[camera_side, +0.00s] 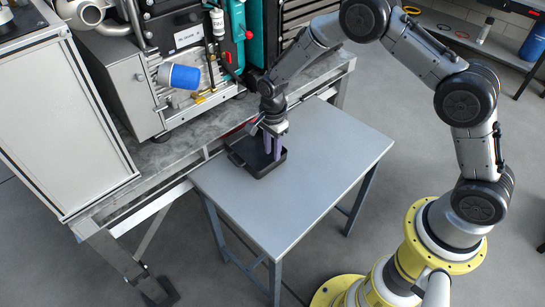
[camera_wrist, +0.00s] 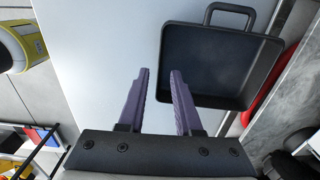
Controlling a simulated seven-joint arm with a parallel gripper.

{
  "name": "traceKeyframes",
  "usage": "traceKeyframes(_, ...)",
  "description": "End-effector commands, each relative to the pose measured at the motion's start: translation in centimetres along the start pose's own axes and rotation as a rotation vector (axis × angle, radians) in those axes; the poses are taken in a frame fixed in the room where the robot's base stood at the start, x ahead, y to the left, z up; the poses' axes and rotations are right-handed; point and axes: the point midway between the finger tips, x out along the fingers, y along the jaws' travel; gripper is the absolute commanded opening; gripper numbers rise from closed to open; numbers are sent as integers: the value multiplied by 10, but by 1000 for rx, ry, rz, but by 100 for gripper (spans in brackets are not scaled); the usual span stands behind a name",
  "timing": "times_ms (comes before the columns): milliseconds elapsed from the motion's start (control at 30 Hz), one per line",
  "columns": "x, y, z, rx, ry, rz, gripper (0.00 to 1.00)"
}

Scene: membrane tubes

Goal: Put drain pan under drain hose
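The black drain pan (camera_side: 243,166) stands on the grey table, near its edge on the machine's side. In the wrist view, the pan (camera_wrist: 215,62) is a shallow empty tray with a loop handle (camera_wrist: 229,12) at the top. My gripper (camera_side: 272,153) points down at the pan with purple fingers. In the wrist view, the gripper (camera_wrist: 160,72) is open, its fingertips a little apart. The pan's left wall appears between the fingers, with the right finger over the pan's inside. Contact cannot be told. I cannot pick out the drain hose with certainty.
The machine (camera_side: 160,75) with a bench ledge (camera_side: 185,145) stands behind the table. A red part (camera_wrist: 262,95) lies just beyond the pan. The front of the table (camera_side: 300,200) is clear.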

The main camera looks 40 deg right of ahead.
Motion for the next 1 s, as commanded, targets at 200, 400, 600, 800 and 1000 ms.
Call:
traceKeyframes(200, -49, -1, 0, 0, -1, -5, 33)
traceKeyframes(400, -77, 0, 0, 0, 0, -1, 33)
traceKeyframes(600, -88, 0, 0, 0, 0, 0, 33)
traceKeyframes(800, -96, 2, -1, -20, -1, -8, 33)
traceKeyframes(1000, -165, 30, -12, -239, 2, -87, 33)
